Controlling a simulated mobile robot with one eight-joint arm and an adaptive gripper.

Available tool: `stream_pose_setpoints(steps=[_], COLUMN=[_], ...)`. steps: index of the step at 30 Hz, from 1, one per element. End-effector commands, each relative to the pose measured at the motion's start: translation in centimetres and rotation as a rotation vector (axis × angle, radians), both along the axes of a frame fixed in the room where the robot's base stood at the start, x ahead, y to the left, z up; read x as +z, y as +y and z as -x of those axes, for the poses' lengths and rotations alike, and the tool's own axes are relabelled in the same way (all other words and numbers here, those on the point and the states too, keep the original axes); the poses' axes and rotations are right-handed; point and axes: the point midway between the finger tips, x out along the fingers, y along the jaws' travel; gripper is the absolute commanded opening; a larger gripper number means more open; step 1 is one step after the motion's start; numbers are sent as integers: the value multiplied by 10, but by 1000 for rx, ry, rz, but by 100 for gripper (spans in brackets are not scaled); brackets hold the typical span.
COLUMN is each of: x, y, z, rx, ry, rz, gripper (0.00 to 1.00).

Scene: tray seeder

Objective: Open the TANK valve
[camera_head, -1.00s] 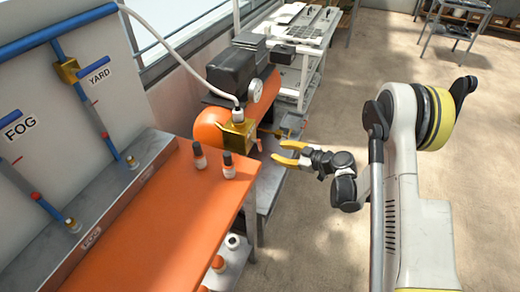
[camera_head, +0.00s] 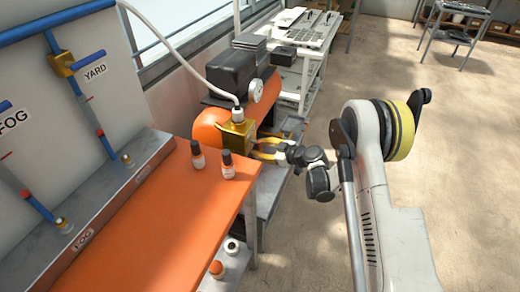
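An orange tank (camera_head: 207,127) lies behind the orange bench, with a brass valve block (camera_head: 238,134) on its near end. A white hose runs into the top of the block. A valve handle is hard to make out; brass parts show just right of the block, partly behind my gripper. No TANK label is readable. My gripper (camera_head: 258,148) has yellow fingers that point left, close to the right side of the block. The fingers are apart with a gap between them. I cannot tell whether they touch the valve or have a part of it between them.
Two small bottles (camera_head: 198,155) (camera_head: 228,165) stand on the orange bench (camera_head: 165,225) near the valve. FOG and YARD pipes with blue handles (camera_head: 88,57) are on the left panel. A white rack (camera_head: 318,52) stands behind.

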Motion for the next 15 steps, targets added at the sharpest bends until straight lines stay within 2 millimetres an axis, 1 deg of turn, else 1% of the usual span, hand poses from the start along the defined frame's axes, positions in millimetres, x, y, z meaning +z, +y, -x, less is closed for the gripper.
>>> stream_pose_setpoints(steps=[1, 2, 3, 4, 10, 15], x=[0, 0, 0, 0, 0, -1], y=[0, 0, 0, 0, 0, 2], z=[0, 0, 0, 0, 1, 6], rx=[0, 0, 0, 0, 0, 2], ry=[0, 0, 0, 0, 11, 152], rz=[0, 0, 0, 0, -4, -54], gripper=[31, 22, 9, 0, 0, 0])
